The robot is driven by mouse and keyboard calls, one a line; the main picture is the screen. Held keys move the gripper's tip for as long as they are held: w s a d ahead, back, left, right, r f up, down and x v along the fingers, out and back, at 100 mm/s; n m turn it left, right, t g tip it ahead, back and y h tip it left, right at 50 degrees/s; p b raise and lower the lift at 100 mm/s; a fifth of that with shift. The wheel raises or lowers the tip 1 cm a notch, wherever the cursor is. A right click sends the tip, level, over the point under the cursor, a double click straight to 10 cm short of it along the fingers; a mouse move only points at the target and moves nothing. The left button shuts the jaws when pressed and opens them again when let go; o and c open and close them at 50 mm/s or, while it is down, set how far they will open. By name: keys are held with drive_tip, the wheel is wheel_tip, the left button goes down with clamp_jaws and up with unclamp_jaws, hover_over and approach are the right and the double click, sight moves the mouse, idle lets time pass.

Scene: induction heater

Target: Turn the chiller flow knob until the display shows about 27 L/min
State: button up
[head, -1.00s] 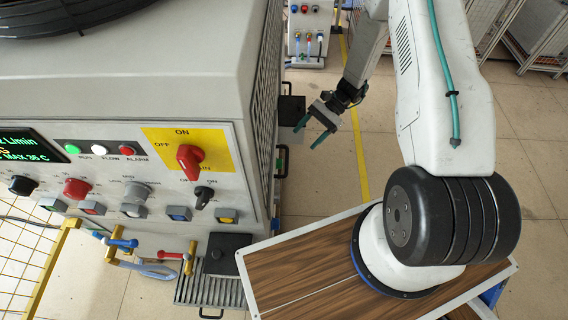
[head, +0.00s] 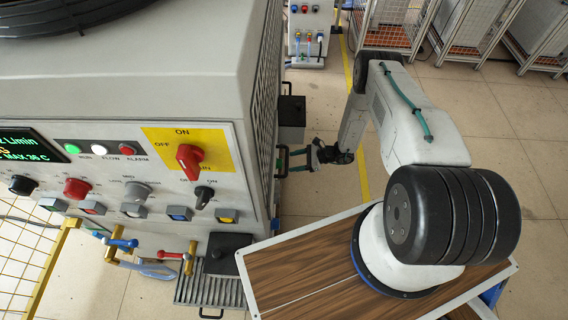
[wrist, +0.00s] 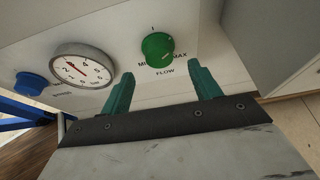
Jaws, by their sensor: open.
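The green flow knob (wrist: 157,49) is on a pale panel in the wrist view, above the printed word FLOW and MIN and MAX marks. My gripper (wrist: 160,75) is open and empty, its two green fingers pointing toward the panel. The knob lies beyond the fingertips, roughly between them in the picture, and appears apart from them. In the head view my gripper (head: 292,160) is at the right side of the large grey cabinet; the knob is not visible there. The display (head: 28,148) is cut by the left edge, so its flow number cannot be read.
A round white gauge (wrist: 83,65) and a blue knob (wrist: 31,85) sit left of the flow knob. The grey cabinet (head: 180,75) carries a red main switch (head: 188,158) and several smaller knobs and buttons. Open floor (head: 325,190) lies right of the cabinet.

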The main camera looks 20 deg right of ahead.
sight(279, 163)
drive_tip(key=shift+x, duration=2.8)
drive_tip(key=c, duration=0.8)
drive_tip(key=shift+s, duration=0.1)
